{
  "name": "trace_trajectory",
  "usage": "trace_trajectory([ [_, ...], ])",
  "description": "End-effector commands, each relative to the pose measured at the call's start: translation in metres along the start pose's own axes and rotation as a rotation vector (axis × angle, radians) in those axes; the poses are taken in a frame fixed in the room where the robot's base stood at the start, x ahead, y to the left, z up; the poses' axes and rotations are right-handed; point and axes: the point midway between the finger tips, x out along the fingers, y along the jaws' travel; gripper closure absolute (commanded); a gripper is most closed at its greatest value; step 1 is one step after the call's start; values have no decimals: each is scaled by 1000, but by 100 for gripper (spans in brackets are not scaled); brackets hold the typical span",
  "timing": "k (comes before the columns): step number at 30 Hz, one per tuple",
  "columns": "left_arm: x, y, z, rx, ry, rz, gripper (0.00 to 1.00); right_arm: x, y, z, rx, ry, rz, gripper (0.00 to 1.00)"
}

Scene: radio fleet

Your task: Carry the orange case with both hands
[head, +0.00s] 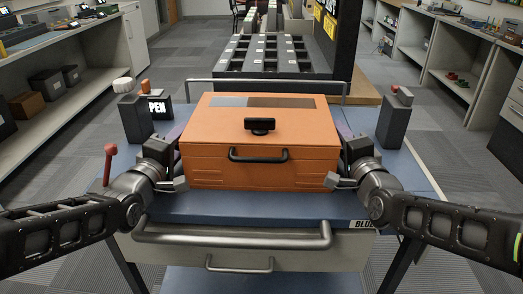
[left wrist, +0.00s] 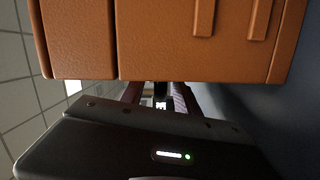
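The orange case (head: 255,133) sits closed and level on the blue top of a cart, with a dark handle (head: 258,155) on its front. My left gripper (head: 174,140) is beside its left side and my right gripper (head: 344,136) beside its right side. In the left wrist view the case wall (left wrist: 190,40) fills the top, and the left fingers (left wrist: 157,97) show apart with a gap between them. The case hides part of both grippers' fingers in the head view. I cannot tell whether the right fingers are open or shut.
The blue cart top (head: 250,207) has a grey push bar (head: 235,238) in front. Dark posts (head: 135,118) (head: 395,122) stand at both sides, and a red-knobbed lever (head: 109,162) at left. A black slotted rack (head: 265,55) lies beyond. Shelves line both walls, with carpeted aisles between.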

Motion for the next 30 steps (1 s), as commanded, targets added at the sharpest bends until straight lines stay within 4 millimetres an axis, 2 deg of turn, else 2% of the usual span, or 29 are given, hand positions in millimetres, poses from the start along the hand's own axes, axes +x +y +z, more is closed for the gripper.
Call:
trace_trajectory([
  [11, 6, 0, 0, 0, -1, 0, 62, 6, 0, 0, 0, 0, 0, 62],
  [25, 6, 0, 0, 0, -1, -1, 100, 6, 0, 0, 0, 0, 1, 100],
  [30, 6, -1, 0, 0, -1, -2, 100, 6, 1, 0, 0, 0, 1, 100],
])
